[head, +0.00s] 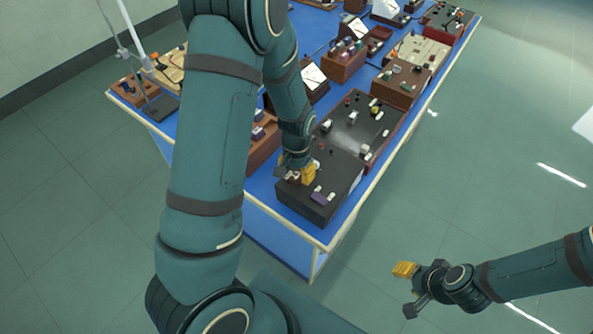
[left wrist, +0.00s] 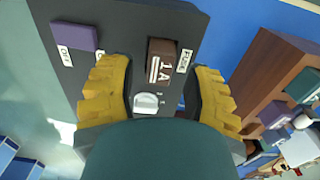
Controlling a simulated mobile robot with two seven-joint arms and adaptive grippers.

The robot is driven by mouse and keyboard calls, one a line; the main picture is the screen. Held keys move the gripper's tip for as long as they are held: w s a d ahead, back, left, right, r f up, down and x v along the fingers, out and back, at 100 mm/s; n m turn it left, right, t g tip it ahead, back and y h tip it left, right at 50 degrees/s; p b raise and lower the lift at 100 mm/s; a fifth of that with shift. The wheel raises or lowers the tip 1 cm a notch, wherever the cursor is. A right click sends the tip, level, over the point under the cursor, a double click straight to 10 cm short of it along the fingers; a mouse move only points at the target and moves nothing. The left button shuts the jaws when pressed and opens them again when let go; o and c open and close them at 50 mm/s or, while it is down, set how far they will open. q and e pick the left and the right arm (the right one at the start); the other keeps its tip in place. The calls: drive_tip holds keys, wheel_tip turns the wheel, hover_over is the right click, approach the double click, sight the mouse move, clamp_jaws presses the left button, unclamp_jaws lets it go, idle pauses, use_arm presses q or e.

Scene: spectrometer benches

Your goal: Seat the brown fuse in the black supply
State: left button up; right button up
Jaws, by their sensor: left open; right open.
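The black supply (head: 302,208) stands at the near corner of the blue bench. In the left wrist view its dark top (left wrist: 120,25) carries a FUSE label, an OFF label and a purple switch (left wrist: 75,36). The brown fuse (left wrist: 161,62), marked 1A, is upright beside the FUSE label. I cannot tell whether it is fully down in its socket. My left gripper (left wrist: 158,88) is open over the supply, its yellow fingers on either side of the fuse with gaps. It also shows in the head view (head: 296,172). My right gripper (head: 408,290) is open and empty over the floor.
A white round knob (left wrist: 146,102) sits by the fuse. A brown wooden rack (left wrist: 268,80) with coloured blocks stands beside the supply. A larger dark panel box (head: 380,125) stands behind it. The floor at right is clear.

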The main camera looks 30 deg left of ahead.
use_arm(q)
wheel_tip(320, 180, up, 12)
drive_tip(key=shift+f, duration=0.15)
idle(0.7)
